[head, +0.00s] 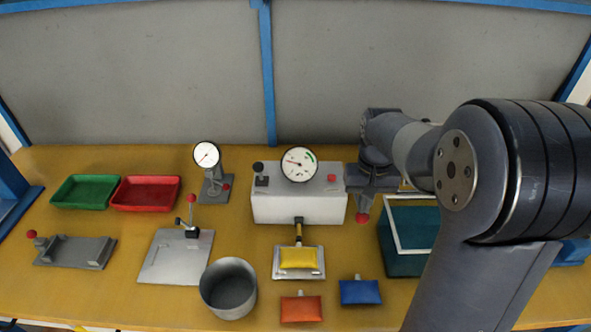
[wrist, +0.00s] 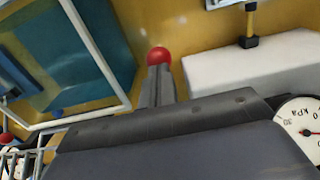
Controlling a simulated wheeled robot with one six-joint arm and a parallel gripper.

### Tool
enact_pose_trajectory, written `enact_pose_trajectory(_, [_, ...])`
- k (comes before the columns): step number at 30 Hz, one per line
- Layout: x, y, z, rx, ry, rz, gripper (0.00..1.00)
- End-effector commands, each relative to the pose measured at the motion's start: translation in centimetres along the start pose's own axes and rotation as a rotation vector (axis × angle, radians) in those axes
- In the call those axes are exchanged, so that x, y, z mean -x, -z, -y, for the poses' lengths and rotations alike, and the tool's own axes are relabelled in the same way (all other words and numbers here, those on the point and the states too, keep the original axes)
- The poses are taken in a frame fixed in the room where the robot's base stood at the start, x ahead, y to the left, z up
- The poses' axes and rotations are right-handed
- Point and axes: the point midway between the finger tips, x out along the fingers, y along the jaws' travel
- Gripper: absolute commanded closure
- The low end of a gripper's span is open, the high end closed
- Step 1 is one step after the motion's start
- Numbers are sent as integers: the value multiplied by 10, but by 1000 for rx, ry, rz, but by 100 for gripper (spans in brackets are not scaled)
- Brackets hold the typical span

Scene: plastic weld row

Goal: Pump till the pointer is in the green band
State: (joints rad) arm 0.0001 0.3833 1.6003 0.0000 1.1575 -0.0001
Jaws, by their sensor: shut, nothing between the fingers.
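The white box (head: 290,208) stands mid-table with a round gauge (head: 299,163) on top. Its red pointer points left, apart from the green band at the dial's upper right. Part of the gauge, marked kPa, shows in the wrist view (wrist: 300,125). A black knob (head: 259,167) and a red button (head: 332,178) sit on the box. A red ball knob (head: 362,217) is right of the box; what carries it is hidden. My gripper (head: 364,203) is shut and empty just above this knob. In the wrist view the knob (wrist: 159,56) shows just beyond my fingertips; contact cannot be told.
A teal bin (head: 405,265) with a white-framed lid stands close right of the knob. A yellow pad (head: 298,258) lies in front of the box; orange (head: 301,309) and blue (head: 360,292) pads lie nearer. A metal pot (head: 228,288) stands front left.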

Motion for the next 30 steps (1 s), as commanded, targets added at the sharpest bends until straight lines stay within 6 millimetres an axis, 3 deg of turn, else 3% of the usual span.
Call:
enact_pose_trajectory(14, [0, 0, 0, 0, 0, 1, 100])
enact_pose_trajectory(30, [61, 16, 0, 0, 0, 2, 100])
